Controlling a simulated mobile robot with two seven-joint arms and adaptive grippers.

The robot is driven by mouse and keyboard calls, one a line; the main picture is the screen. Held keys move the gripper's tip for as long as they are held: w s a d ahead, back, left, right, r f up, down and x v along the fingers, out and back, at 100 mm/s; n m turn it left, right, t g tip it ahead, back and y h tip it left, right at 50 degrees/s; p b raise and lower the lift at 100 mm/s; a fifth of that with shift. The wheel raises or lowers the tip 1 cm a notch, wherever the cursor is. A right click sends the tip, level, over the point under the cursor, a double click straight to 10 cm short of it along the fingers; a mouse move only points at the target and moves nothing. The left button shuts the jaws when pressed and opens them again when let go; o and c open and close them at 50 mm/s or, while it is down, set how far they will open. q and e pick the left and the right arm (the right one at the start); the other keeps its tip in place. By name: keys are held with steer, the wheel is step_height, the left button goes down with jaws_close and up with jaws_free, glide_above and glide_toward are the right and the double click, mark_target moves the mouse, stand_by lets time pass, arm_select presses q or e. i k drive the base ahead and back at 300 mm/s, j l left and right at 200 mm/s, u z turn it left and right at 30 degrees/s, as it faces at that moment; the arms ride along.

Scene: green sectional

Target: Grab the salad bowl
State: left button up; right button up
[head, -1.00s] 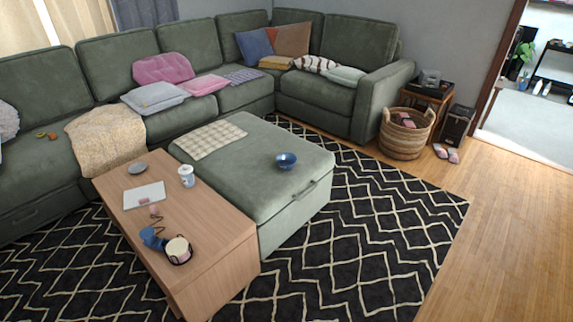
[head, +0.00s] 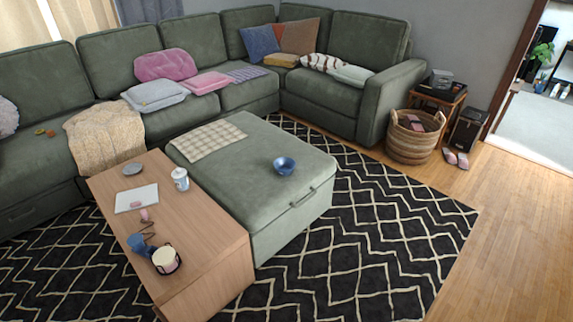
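A small blue bowl (head: 284,166), the only bowl I see, sits upright on the green ottoman (head: 245,205), near its right side. Nothing touches it. Neither of my grippers shows in the head view, so their state is hidden.
A wooden coffee table (head: 205,245) adjoins the ottoman and carries a white cup (head: 181,179), a candle jar (head: 166,260) and a tablet-like slab (head: 136,198). A green sectional (head: 195,50) runs behind. The patterned rug (head: 400,210) right of the ottoman is clear. A wicker basket (head: 412,145) stands at the right.

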mark_target(284, 166)
steer(key=i+l+u, duration=0.1)
steer(key=i+l, duration=0.6)
steer(key=l, duration=0.15)
steer(key=i+l+u, duration=0.15)
steer(key=i+l, duration=0.25)
steer(key=i+l+u, duration=0.1)
steer(key=i+l, duration=0.2)
steer(key=l, duration=0.2)
steer(key=i+l, duration=0.2)
steer(key=i, duration=0.3)
